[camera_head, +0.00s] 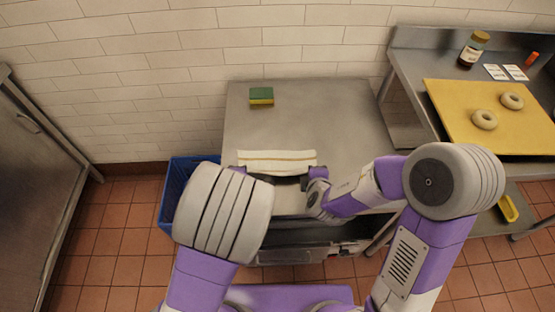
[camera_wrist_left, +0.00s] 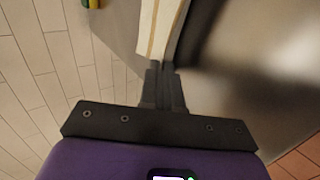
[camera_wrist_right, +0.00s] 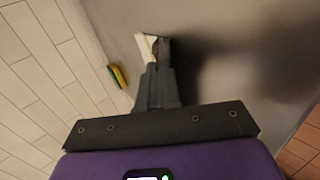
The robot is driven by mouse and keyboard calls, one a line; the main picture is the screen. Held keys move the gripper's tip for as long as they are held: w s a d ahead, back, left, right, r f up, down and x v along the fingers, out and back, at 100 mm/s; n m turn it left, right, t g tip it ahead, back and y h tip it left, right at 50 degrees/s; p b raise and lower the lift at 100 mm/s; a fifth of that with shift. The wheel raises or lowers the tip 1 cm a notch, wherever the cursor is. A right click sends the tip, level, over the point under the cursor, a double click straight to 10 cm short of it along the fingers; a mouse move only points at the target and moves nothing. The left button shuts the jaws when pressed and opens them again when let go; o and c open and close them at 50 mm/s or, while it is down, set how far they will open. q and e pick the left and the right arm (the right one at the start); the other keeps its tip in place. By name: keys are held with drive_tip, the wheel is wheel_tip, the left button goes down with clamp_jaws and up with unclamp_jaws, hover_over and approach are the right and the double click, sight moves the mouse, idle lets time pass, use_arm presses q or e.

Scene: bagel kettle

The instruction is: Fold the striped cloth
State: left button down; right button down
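The striped cloth (camera_head: 277,156) is a narrow cream strip with thin tan lines, lying left to right near the front of the steel table. My left gripper's fingers (camera_wrist_left: 164,70) are closed together at one end of the cloth (camera_wrist_left: 161,28), whose edge runs in at the tips. My right gripper (camera_head: 303,178) is at the cloth's right front side. In the right wrist view its fingers (camera_wrist_right: 158,48) are closed, with a small piece of cloth (camera_wrist_right: 145,44) at the tips.
A green and yellow sponge (camera_head: 261,96) lies at the back left of the steel table (camera_head: 330,115). A blue crate (camera_head: 178,183) stands on the floor to the left. At right, a counter holds a yellow board (camera_head: 470,128) with two bagels, and a jar (camera_head: 473,49).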

use_arm(q)
drive_tip(key=shift+s+f, duration=0.25)
use_arm(e)
drive_tip(key=shift+s+f, duration=0.25)
drive_tip(key=shift+t, duration=0.3)
use_arm(q)
drive_tip(key=c, duration=1)
unclamp_jaws()
use_arm(e)
drive_tip(key=c, duration=1)
unclamp_jaws()
use_arm(q)
wheel_tip(320, 180, up, 9)
drive_tip(key=s, duration=0.2)
use_arm(e)
wheel_tip(320, 180, up, 9)
drive_tip(key=s, duration=0.2)
